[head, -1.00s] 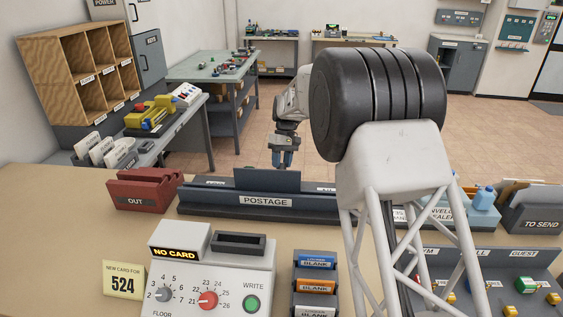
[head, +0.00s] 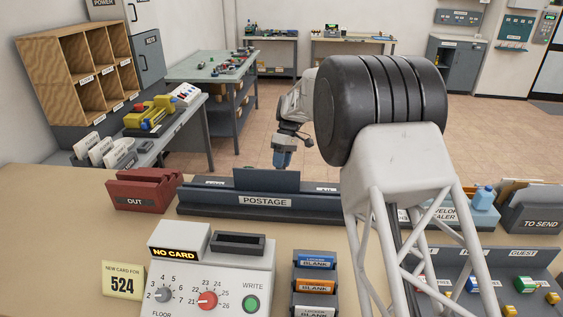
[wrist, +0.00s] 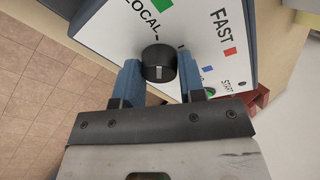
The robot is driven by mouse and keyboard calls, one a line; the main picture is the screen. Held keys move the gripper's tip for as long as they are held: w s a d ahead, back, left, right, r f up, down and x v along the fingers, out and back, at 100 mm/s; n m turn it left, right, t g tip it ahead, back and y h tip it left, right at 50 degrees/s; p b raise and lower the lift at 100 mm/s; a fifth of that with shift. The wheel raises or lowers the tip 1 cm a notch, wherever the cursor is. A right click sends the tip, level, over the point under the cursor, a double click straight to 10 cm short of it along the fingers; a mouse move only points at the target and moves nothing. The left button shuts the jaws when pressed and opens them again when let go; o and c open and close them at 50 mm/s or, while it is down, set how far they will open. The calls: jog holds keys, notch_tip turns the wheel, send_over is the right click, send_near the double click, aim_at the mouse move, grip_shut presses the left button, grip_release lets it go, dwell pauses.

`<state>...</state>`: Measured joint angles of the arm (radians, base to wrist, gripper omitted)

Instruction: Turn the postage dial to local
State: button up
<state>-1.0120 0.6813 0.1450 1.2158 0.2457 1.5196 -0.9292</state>
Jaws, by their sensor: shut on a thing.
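The postage dial is a round black knob (wrist: 158,62) on a white panel (wrist: 105,28) in the wrist view. The panel has a LOCAL label with a green mark, a FAST label with a red mark, and a blue mark. A pale line shows on the knob's near side; I cannot tell which mark it points to. My gripper (wrist: 158,70) has its blue fingers on either side of the knob, shut on it. In the head view my gripper (head: 283,157) is beyond the POSTAGE unit (head: 265,202); the dial is hidden there.
A START label and a green button sit beside the right finger in the wrist view. A red OUT tray (head: 143,190) is left of the POSTAGE unit, and a card writer (head: 208,275) stands in front. Tiled floor lies beyond the counter.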

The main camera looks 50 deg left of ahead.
jog(key=shift+r, duration=0.1)
jog(key=o, duration=0.9)
jog(key=shift+v, duration=3.9)
